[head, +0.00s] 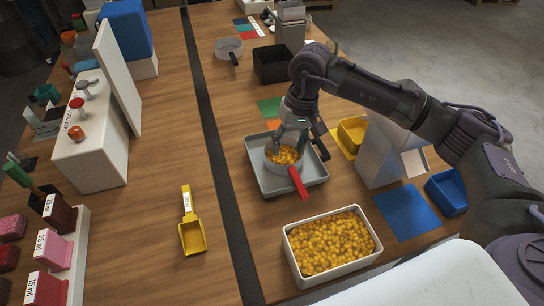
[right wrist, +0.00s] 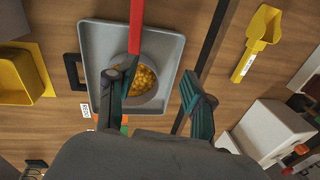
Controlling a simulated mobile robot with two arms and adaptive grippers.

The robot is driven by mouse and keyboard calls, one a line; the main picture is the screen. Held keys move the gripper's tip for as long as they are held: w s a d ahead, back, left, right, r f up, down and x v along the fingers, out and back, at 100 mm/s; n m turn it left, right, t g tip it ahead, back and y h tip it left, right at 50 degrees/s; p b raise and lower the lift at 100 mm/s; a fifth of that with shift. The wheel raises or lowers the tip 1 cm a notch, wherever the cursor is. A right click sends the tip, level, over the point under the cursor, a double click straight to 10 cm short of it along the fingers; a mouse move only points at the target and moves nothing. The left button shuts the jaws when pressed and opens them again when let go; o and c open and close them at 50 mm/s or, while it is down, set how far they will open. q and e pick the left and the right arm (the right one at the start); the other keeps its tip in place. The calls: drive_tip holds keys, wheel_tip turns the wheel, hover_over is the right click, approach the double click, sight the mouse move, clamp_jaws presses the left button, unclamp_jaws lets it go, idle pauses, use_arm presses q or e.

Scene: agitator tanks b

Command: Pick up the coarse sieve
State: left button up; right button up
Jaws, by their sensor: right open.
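A round grey sieve with a red handle sits in a grey tray (head: 259,182) and holds yellow-orange balls. Its handle (head: 298,182) points toward the front. A second round pan or sieve (head: 229,48) with a dark handle lies at the back; no label tells me which is coarse. My right gripper (head: 289,146) is open, pointing down over the red-handled sieve. In the right wrist view, my right gripper (right wrist: 152,78) has one finger overlapping the sieve's rim near the red handle (right wrist: 136,25), the other beyond the tray's edge. I cannot tell whether it touches. My left gripper is not in view.
A white bin (head: 292,262) full of yellow-orange balls stands in front of the tray. A yellow scoop (head: 192,222) lies left of the dark strip. A black bin (head: 272,64) is behind; a blue mat (head: 408,212) and blue bin (head: 446,192) are right.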

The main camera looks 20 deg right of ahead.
sight(295, 175)
drive_tip(key=shift+n+h, duration=0.7)
drive_tip(key=shift+h, duration=0.2)
drive_tip(key=d+f+p, duration=0.1)
drive_tip(key=f, duration=0.2)
drive_tip(key=d+f, duration=0.1)
drive_tip(key=f, duration=0.1)
drive_tip(key=d+f+p, duration=0.1)
drive_tip(key=f, duration=0.2)
drive_tip(key=shift+f+p, duration=0.3)
drive_tip(key=shift+f, duration=0.05)
drive_tip(key=shift+a+f+p, duration=0.15)
drive_tip(key=shift+f+p, duration=0.1)
drive_tip(key=shift+p, duration=0.05)
drive_tip(key=f+p, duration=0.2)
drive_tip(key=f, duration=0.1)
drive_tip(key=shift+s+a+f, duration=0.1)
drive_tip(key=shift+a+f, duration=0.1)
drive_tip(key=shift+f, duration=0.7)
clamp_jaws()
